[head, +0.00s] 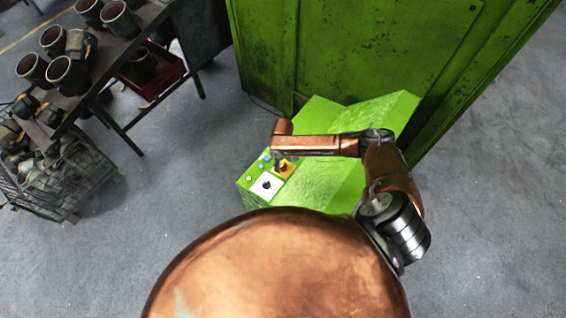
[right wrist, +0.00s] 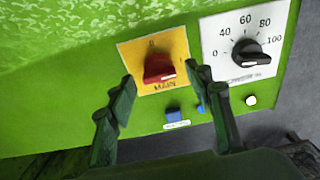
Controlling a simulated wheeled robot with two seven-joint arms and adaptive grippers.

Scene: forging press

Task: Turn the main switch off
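The main switch is a red knob (right wrist: 158,68) on a yellow plate (right wrist: 135,55) marked MAIN. In the head view its yellow plate (head: 290,167) is on the green control box, partly covered by my right gripper. The knob's white mark is at its lower right; a 0 is above it and a mark shows at its right. My right gripper (right wrist: 160,74) is open, with one finger on each side of the knob in the picture; I cannot tell whether they touch it. My left gripper is not in view.
A dial with a black knob (right wrist: 250,55) is right of the switch. A blue button (right wrist: 173,113) and a white button (right wrist: 251,100) are near. The green press (head: 350,50) stands behind the control box (head: 325,115). A table (head: 110,60) with metal parts stands at left.

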